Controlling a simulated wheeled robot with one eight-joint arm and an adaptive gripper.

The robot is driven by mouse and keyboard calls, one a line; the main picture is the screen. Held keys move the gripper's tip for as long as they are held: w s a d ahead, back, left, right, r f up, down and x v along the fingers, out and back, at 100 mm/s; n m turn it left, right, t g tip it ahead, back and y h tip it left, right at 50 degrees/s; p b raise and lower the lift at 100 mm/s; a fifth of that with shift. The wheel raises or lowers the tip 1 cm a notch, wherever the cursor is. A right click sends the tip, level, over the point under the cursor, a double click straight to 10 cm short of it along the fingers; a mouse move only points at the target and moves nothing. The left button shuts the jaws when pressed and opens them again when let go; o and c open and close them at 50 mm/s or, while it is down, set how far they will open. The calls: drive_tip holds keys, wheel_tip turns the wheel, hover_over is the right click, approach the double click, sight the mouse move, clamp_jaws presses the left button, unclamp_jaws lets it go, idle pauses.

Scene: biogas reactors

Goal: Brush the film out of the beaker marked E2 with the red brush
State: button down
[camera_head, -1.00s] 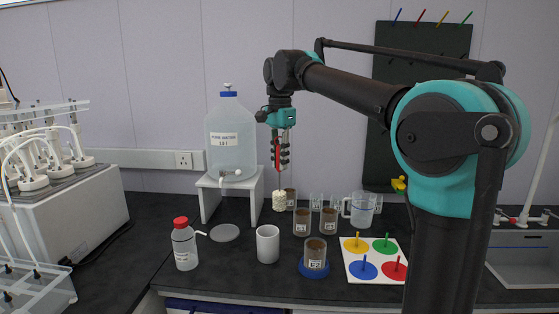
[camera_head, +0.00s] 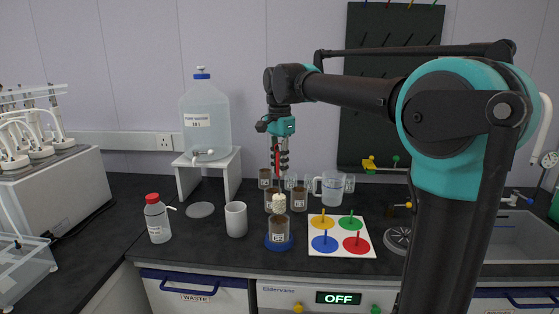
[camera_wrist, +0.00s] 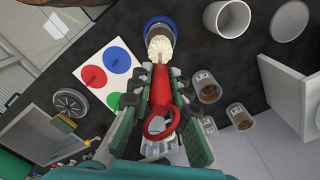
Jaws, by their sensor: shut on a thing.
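My gripper (camera_head: 280,160) is shut on the red handle of the brush (camera_wrist: 161,88) and holds it upright, bristles down. In the head view the pale bristle head (camera_head: 280,204) hangs just above or at the mouth of a beaker (camera_head: 279,228) with brown film. That beaker stands on a round blue base (camera_head: 278,245). Whether the bristles have entered it cannot be told. Its label is too small to read. Other brown-stained beakers (camera_head: 299,200) stand behind it; their labels are also unreadable. The wrist view shows the bristles (camera_wrist: 160,44) in front of the blue base (camera_wrist: 158,22).
A white mat (camera_head: 341,246) with coloured discs and pegs lies right of the blue base. A white cup (camera_head: 236,219) and a red-capped bottle (camera_head: 157,220) stand to the left. A clear jug (camera_head: 331,190) and a large water bottle on a stand (camera_head: 205,125) are behind. A sink (camera_head: 500,235) is at right.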

sight(279, 195)
drive_tip(key=shift+f, duration=5.25)
idle(1.1)
drive_tip(key=shift+r, duration=0.1)
